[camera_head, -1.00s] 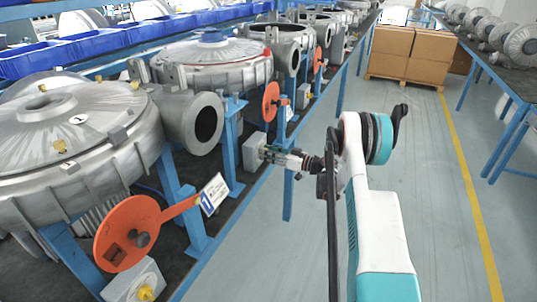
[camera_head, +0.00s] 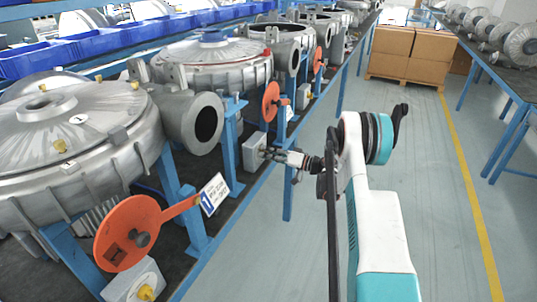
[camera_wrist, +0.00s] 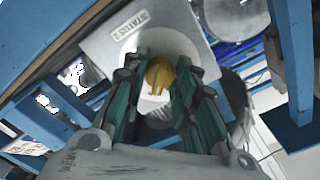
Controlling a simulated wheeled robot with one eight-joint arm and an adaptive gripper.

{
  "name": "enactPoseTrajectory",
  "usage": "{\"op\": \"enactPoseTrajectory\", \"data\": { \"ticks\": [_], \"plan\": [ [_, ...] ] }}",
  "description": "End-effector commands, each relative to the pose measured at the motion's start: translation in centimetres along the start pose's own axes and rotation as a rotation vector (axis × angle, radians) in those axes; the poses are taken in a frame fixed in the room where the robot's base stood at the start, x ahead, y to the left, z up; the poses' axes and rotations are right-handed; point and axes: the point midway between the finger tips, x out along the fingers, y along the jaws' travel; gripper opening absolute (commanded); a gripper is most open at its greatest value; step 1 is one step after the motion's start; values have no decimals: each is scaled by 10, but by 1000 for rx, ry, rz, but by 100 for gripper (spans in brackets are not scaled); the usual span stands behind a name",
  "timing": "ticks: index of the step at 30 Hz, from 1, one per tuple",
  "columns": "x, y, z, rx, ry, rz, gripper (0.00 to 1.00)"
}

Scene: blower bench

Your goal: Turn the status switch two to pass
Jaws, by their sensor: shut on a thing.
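The status switch two is a grey box (camera_head: 254,150) on the blue bench frame in the head view. In the wrist view its face carries a "STATUS 2" label (camera_wrist: 130,27) and a yellow knob (camera_wrist: 160,75) in a round white surround. My gripper (camera_wrist: 160,88) has its green-sided fingers on both sides of the knob, shut on it. The label looks tilted in the wrist view. In the head view my gripper (camera_head: 268,154) reaches left to the box, and the knob is hidden there.
Another orange disc (camera_head: 271,101) is just above box two. The aisle floor (camera_head: 430,190) at the right is clear.

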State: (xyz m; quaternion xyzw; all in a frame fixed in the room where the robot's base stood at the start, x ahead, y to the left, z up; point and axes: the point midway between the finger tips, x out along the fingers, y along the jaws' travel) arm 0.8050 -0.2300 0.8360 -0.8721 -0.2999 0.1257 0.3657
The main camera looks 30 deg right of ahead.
Motion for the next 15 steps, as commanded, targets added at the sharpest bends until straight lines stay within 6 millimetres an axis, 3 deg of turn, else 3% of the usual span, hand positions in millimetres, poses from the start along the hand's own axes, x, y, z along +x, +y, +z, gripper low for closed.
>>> {"op": "enactPoseTrajectory", "data": {
  "ticks": [12, 13, 15],
  "plan": [
    [0, 0, 1, 7, -2, 0, 2],
    [0, 0, 1, 7, -2, 0, 31],
    [0, 0, 1, 7, -1, 0, 47]
  ]
}}
